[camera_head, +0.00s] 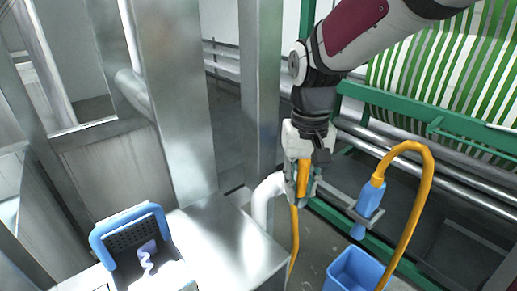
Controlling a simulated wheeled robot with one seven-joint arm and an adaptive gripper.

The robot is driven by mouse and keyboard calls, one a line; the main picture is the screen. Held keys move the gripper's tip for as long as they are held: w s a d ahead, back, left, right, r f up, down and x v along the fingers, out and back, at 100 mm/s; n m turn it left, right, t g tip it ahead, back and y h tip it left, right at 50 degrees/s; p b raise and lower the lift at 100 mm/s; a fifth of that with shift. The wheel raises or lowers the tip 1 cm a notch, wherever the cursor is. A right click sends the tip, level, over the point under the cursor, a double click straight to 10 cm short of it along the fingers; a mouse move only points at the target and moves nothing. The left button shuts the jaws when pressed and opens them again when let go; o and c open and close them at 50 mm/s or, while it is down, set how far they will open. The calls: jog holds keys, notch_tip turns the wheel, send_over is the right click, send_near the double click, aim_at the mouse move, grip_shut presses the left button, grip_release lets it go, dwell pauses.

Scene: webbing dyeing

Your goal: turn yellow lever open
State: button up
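A yellow-orange upright piece, which looks like the yellow lever (303,178), shows at the end of a white elbow pipe (263,200). My gripper (302,190) points down from my arm and is right at this piece, with its fingers around or beside it. The fingers overlap the lever and hide part of it and the valve body. I cannot tell whether they are closed on it or only near it.
A yellow hose (425,190) arches at the right above a blue nozzle (370,198) in a grey bracket. A blue bucket (353,272) stands below. A steel cabinet (220,240) and a steel post (261,90) flank the pipe. A green frame (400,107) with striped webbing stands behind.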

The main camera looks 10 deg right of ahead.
jog(key=shift+f, duration=0.35)
grip_shut()
